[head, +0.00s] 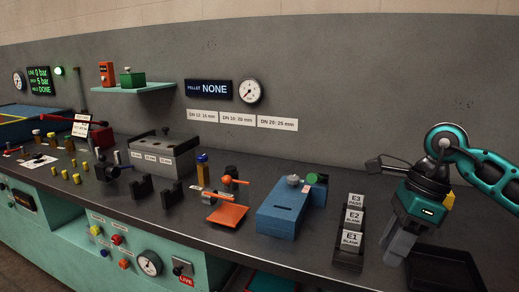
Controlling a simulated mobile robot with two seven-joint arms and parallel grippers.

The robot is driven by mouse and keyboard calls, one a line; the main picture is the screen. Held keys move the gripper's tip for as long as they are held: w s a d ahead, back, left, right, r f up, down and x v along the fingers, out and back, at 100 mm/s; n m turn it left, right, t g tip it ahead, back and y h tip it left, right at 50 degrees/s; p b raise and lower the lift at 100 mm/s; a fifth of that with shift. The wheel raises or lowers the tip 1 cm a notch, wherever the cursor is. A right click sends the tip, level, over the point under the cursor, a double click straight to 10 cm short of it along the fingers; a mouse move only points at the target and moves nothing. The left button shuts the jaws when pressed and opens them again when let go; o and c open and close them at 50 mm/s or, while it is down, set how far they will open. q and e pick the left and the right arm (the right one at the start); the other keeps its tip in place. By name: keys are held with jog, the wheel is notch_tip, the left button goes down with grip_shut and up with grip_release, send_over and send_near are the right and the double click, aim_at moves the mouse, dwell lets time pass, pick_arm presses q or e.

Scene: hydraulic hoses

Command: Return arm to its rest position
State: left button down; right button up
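My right arm (492,170), teal and dark grey, comes in from the right edge. My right gripper (399,247) points down at the right end of the bench, just right of the rack of E-labelled blocks. Its grey fingers overlap from this angle, so I cannot tell whether they are apart. No held object shows between them. My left gripper is not in view.
The labelled block rack (347,259) stands left of the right gripper, and a black tray (448,270) lies to its right. A blue machine (283,215) and an orange plate (227,215) are further left. The grey wall (330,120) rises behind the bench.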

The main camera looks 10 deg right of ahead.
jog(key=s+a+m+t+y, duration=0.1)
jog(key=a+m+t+y, duration=0.6)
jog(key=a+m+y, duration=1.2)
jog(key=d+f+m+t+h+p, duration=0.1)
jog(key=d+f+m+t+h, duration=0.3)
jog(key=f+m+h, duration=0.5)
jog(key=d+f+m+t+h, duration=0.1)
jog(key=f+m+t+h, duration=0.55)
jog(key=m, duration=0.35)
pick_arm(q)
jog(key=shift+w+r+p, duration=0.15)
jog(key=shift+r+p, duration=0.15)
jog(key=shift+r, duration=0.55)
pick_arm(e)
jog(key=s+d+f+m+g+h, duration=0.1)
jog(key=s+f+m+g+h, duration=0.1)
jog(key=s+f+m+g, duration=0.1)
jog(key=s+d+f+m+g+h, duration=0.2)
jog(key=s+f+m, duration=0.3)
jog(key=s+f, duration=0.3)
notch_tip(320, 180, down, 2)
jog(key=shift+s+d+f+g+h, duration=0.1)
jog(key=shift+s+d+g+h, duration=0.2)
jog(key=shift+g+h, duration=0.2)
